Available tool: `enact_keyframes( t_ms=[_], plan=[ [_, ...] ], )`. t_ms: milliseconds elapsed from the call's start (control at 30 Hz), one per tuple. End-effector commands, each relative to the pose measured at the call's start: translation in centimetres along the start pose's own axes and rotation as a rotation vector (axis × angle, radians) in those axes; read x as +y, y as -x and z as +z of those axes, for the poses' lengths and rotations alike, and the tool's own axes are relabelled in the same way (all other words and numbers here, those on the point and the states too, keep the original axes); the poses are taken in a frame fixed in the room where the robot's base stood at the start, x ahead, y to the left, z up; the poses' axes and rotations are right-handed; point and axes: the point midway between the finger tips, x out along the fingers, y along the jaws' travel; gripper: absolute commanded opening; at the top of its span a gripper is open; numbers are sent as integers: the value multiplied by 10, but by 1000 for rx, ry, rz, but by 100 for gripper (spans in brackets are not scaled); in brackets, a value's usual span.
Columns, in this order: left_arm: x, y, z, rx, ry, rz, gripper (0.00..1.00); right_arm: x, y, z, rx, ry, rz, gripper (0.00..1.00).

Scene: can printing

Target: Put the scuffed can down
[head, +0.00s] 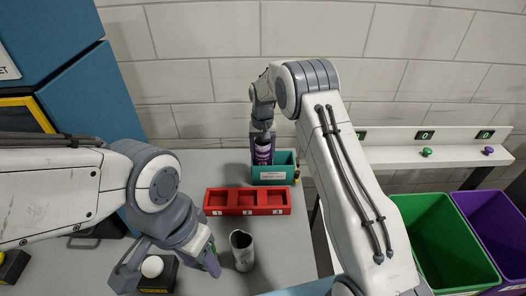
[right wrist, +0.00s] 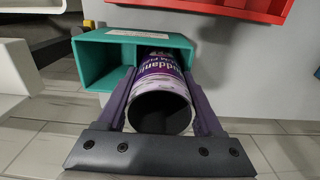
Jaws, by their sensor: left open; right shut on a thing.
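The scuffed can (head: 263,153) is purple with white lettering and a worn whitish band; it also shows in the right wrist view (right wrist: 160,77). My right gripper (head: 262,140) is shut on it, with a finger on each side (right wrist: 160,105). The can's far end reaches into one compartment of the teal box (head: 273,174), also in the right wrist view (right wrist: 100,62); the other compartment looks empty. Whether the can touches the box floor is hidden. My left gripper (head: 170,268) is open at the lower left, apart from the can.
A red tray (head: 247,211) with three numbered, empty slots lies in front of the teal box. A plain grey can (head: 242,252) stands near my left gripper. A black device with a white knob (head: 152,266) is beside it. Green (head: 440,240) and purple (head: 498,232) bins stand at right.

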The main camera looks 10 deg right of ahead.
Motion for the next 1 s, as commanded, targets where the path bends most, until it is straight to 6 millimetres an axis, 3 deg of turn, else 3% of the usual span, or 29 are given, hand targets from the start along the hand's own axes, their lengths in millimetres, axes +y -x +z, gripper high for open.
enact_keyframes(
  t_ms=[233,267,333,700,833,1000],
  plan=[
    [0,-3,0,0,0,0,50,0,-6,0,-1,0,0,17],
    [0,-3,0,0,0,0,50,0,-6,0,-1,0,1,72],
    [0,-3,0,0,0,0,50,0,-6,1,-2,0,1,98],
    [0,-1,0,0,0,0,50,1,-5,1,-5,0,2,98],
    [0,5,0,0,0,0,50,0,10,1,-2,0,1,98],
    [-1,-10,1,0,0,0,50,0,43,-1,4,0,-1,98]
  ],
)
